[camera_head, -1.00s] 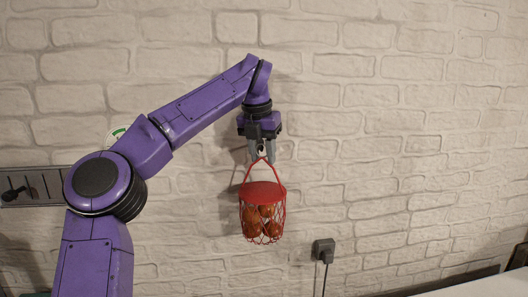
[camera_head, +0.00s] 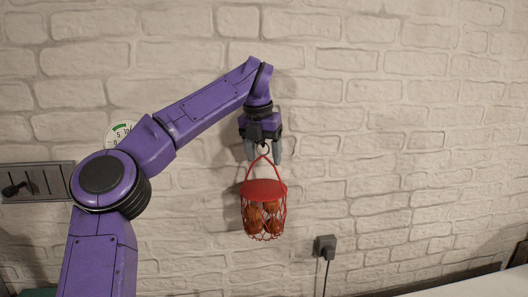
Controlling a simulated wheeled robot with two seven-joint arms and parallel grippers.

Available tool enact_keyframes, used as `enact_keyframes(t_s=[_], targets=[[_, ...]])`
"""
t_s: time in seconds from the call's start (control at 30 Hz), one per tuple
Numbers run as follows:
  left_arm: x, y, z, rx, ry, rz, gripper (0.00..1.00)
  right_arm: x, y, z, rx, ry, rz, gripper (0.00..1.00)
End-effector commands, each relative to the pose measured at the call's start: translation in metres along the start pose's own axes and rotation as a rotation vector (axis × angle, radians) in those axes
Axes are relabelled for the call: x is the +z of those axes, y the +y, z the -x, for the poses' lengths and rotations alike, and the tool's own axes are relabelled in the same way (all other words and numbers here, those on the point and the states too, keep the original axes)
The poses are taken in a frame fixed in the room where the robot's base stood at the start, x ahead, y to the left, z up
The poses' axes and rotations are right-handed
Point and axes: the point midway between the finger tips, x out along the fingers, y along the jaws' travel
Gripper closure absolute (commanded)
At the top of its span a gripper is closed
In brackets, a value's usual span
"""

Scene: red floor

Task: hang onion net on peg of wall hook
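The onion net (camera_head: 264,207) is a red mesh bag with a red top and a looped handle, holding several brown-orange onions. It hangs upright in front of the brick wall. The top of its handle meets a small dark curved piece (camera_head: 265,148), which looks like the wall hook; the gripper partly hides it, so the peg is not clear. My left gripper (camera_head: 264,155) points down with its grey fingers spread on either side of the handle top, apart from it. My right gripper is not in view.
A dark socket with a plug and cable (camera_head: 325,247) is on the wall at lower right. A slotted grey panel (camera_head: 38,182) and a round gauge (camera_head: 119,131) are at left, the gauge partly behind my arm. A white surface (camera_head: 470,285) lies at bottom right.

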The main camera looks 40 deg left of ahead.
Motion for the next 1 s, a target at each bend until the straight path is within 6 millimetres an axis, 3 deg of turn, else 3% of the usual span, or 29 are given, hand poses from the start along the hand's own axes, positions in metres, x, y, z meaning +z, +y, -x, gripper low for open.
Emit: enact_keyframes(t_s=[0.33,0.67,1.0], targets=[[0.001,0.0,0.009,0.001,-0.005,0.001,0.35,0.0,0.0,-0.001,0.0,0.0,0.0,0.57],[0.001,0.0,0.086,0.002,-0.008,0.004,0.35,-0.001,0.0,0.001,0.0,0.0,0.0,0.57],[0.0,0.001,0.106,-0.001,-0.005,0.001,0.35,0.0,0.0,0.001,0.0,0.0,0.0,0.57]])
